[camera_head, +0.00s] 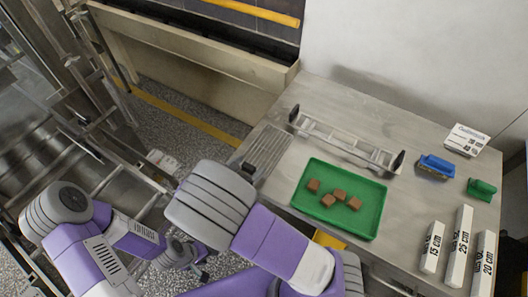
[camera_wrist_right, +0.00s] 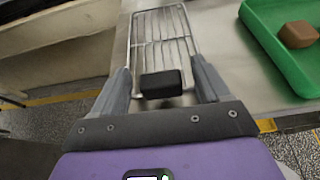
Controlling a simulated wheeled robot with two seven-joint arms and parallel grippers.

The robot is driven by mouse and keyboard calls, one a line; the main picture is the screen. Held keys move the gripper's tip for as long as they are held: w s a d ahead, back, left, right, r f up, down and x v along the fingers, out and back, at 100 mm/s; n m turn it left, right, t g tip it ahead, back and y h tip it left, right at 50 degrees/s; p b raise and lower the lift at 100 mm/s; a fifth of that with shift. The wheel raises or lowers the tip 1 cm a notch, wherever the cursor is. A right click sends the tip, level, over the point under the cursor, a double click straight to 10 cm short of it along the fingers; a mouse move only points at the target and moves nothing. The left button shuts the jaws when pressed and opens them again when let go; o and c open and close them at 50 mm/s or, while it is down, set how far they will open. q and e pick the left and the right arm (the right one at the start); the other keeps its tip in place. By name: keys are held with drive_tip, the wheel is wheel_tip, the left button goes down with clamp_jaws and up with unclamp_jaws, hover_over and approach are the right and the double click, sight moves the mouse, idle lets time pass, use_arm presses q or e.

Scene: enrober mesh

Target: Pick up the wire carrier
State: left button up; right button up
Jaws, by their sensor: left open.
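The wire carrier (camera_head: 268,148), a flat metal wire grid, lies at the left edge of the steel table. In the right wrist view the wire carrier (camera_wrist_right: 160,30) points away from me, with a black grip block (camera_wrist_right: 162,84) at its near end. My right gripper (camera_wrist_right: 160,65) is open, with one finger on each side of the black block and visible gaps between. In the head view my right arm hides most of that gripper. My left gripper (camera_head: 192,262) is open and empty, low over the floor left of the table.
A green tray (camera_head: 372,226) with several brown blocks lies right of the wire carrier. Behind it stands a metal frame (camera_head: 345,142) with black ends. A blue brush (camera_head: 436,166), a green brush (camera_head: 481,189) and labelled white blocks (camera_head: 459,246) are at the right. Machinery stands left.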

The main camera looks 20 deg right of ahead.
drive_tip(key=c, duration=1.2)
